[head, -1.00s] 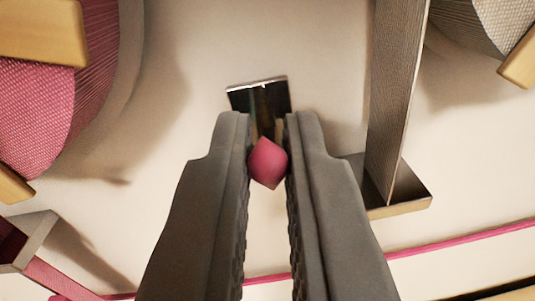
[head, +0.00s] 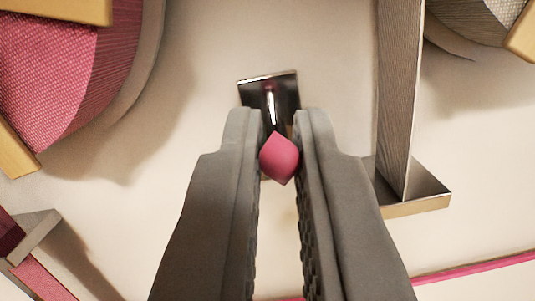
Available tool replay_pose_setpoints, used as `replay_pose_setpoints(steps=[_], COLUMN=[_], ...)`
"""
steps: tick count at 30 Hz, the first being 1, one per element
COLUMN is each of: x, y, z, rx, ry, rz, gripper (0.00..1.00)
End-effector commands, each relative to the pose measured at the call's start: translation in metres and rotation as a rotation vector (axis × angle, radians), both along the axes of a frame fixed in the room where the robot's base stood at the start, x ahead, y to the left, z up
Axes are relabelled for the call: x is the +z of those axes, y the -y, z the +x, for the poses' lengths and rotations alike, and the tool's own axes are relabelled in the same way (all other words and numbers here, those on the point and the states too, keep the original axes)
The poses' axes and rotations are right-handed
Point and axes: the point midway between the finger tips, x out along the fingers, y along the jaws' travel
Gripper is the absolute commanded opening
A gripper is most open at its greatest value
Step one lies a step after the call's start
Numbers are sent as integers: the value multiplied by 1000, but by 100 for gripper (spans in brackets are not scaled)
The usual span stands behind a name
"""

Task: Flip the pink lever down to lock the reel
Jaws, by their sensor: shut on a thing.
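The pink lever knob (head: 279,158) sits between the fingertips of my gripper (head: 280,150), near the middle of the head view. My gripper is shut on it, with a grey finger on each side. A thin shiny stem (head: 271,108) runs from the knob up to a dark metal plate (head: 285,86) on the cream surface. A reel of pink fabric or thread (head: 75,65) with pale wooden pieces is at the upper left. The lower part of the plate is hidden by the fingertips.
A tall metal bracket (head: 398,100) with a flat foot (head: 415,190) stands close to the right of my gripper. A grey reel (head: 475,20) is at the upper right. A metal guide with a pink strip (head: 38,275) is at the lower left. A pink line (head: 480,266) crosses the lower right.

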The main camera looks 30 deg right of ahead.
Motion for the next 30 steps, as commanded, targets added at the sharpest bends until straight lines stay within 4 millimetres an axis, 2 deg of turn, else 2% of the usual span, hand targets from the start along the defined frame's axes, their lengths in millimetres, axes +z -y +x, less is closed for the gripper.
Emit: replay_pose_setpoints(steps=[11, 30], x=[-9, -24], y=[1, 3], z=[1, 5], rx=[2, 4], ry=[134, 503], rz=[-82, -310], gripper=[0, 0])
